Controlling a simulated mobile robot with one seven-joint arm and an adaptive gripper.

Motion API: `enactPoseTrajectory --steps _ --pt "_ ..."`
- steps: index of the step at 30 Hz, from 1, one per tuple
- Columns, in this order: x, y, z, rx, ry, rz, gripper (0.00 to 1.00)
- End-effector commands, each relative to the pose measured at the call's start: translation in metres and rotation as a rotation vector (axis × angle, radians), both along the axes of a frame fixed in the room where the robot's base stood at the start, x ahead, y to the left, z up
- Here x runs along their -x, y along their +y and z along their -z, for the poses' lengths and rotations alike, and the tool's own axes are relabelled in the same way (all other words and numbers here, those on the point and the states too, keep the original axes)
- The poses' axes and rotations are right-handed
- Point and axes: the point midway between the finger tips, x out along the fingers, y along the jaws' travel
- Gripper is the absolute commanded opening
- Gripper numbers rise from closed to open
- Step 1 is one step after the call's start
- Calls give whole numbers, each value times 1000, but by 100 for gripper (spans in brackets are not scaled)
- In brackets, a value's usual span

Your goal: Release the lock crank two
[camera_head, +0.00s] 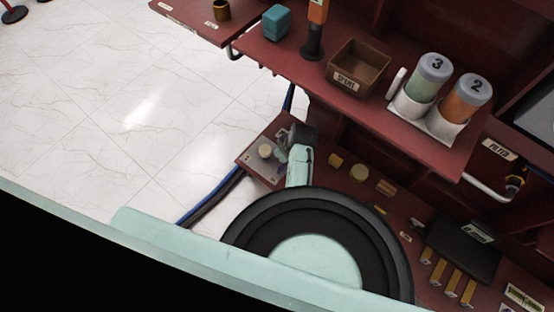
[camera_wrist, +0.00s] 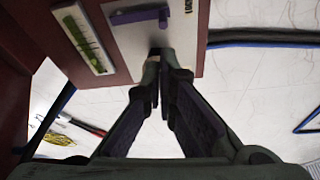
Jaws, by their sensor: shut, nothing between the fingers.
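In the wrist view, a purple bar-shaped handle (camera_wrist: 140,20) sits on a pale panel (camera_wrist: 125,45). It may be a lock crank, but I cannot read a number on it. My gripper (camera_wrist: 160,58) is shut and empty, with its fingertips together over the panel, just below the handle in the picture. I cannot tell whether they touch the panel. My arm partly hides that area.
A green-marked gauge strip (camera_wrist: 84,40) is beside the panel. In the head view, a shelf above holds a brown box (camera_head: 358,68) and canisters marked 3 (camera_head: 430,80) and 2 (camera_head: 467,98). Blue and dark cables (camera_head: 212,197) run to the floor. Open tiled floor (camera_head: 110,100) is at left.

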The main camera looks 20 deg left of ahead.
Motion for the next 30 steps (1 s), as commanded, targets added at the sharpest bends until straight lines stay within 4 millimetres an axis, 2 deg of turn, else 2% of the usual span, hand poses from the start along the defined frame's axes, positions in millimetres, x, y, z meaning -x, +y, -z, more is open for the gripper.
enactPoseTrajectory --steps 5,8,21,25,30 --pt "-1 1 1 0 -1 0 0" --pt "-2 3 8 0 -2 -1 0" --pt "-14 25 78 0 -1 0 0" --pt "-16 28 89 0 -2 2 0" --pt "-17 30 94 0 -3 1 0"
